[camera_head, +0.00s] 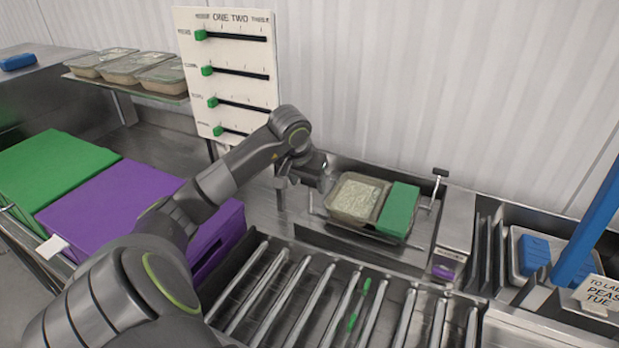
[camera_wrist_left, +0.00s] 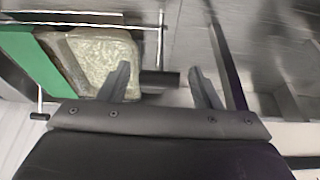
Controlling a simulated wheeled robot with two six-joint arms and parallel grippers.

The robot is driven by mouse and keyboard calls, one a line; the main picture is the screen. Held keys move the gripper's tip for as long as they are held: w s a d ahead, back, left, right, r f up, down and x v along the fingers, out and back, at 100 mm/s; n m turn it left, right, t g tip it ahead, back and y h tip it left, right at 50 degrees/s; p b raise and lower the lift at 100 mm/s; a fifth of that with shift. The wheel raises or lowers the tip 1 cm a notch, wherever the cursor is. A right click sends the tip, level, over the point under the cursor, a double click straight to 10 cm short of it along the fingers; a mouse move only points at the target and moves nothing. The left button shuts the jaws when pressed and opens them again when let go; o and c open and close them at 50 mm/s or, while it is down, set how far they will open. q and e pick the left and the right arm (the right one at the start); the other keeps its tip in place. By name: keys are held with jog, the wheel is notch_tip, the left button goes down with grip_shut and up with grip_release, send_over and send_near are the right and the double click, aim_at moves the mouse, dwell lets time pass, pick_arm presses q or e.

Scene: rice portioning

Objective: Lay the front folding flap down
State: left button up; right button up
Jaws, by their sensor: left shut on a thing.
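A clear tray of pale rice-like food (camera_head: 355,200) sits in the metal station behind the rollers, with a green block (camera_head: 399,208) against its right side. Both also show in the left wrist view, the tray (camera_wrist_left: 105,55) and the green block (camera_wrist_left: 35,65). Thin metal rods with black knobs stand by the station; the right knob (camera_head: 440,172) is upright. My left gripper (camera_head: 322,178) is at the station's left end. Which flap panel this rod belongs to is unclear. My right gripper is out of view.
A roller conveyor (camera_head: 330,300) runs in front. Purple (camera_head: 110,205) and green (camera_head: 50,170) boxes stand left. A white slider board (camera_head: 230,70) and a shelf of filled trays (camera_head: 130,68) are behind. Blue items (camera_head: 534,255) and a sign (camera_head: 597,295) are right.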

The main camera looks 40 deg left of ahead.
pick_arm(q)
jog(key=shift+s+d+f+b, duration=0.2)
jog(key=shift+s+f+b, duration=0.15)
jog(key=shift+s, duration=0.4)
jog(key=shift+c, duration=0.3)
jog(key=shift+s+d+f, duration=0.1)
jog(key=shift+s, duration=0.2)
jog(key=c, duration=0.3)
jog(key=shift+s, duration=0.2)
jog(key=c, duration=0.6)
jog(key=shift+s+d+f+b, duration=0.2)
jog(key=shift+s+f+b, duration=0.1)
jog(key=shift+s+b, duration=0.2)
jog(key=shift+s+d+f+b, duration=0.2)
jog(key=shift+s+f+b, duration=0.1)
jog(key=shift+s+b, duration=0.15)
jog(key=shift+s+d+f+b, duration=0.3)
jog(key=shift+s+f+b, duration=0.2)
jog(key=shift+s, duration=0.45)
jog(key=shift+s+d+f+b, duration=0.35)
jog(key=shift+s+b, duration=0.2)
jog(key=shift+s, duration=0.45)
jog(key=shift+s+d+f+b, duration=0.25)
jog(key=shift+s+f+b, duration=0.3)
jog(key=shift+s, duration=0.4)
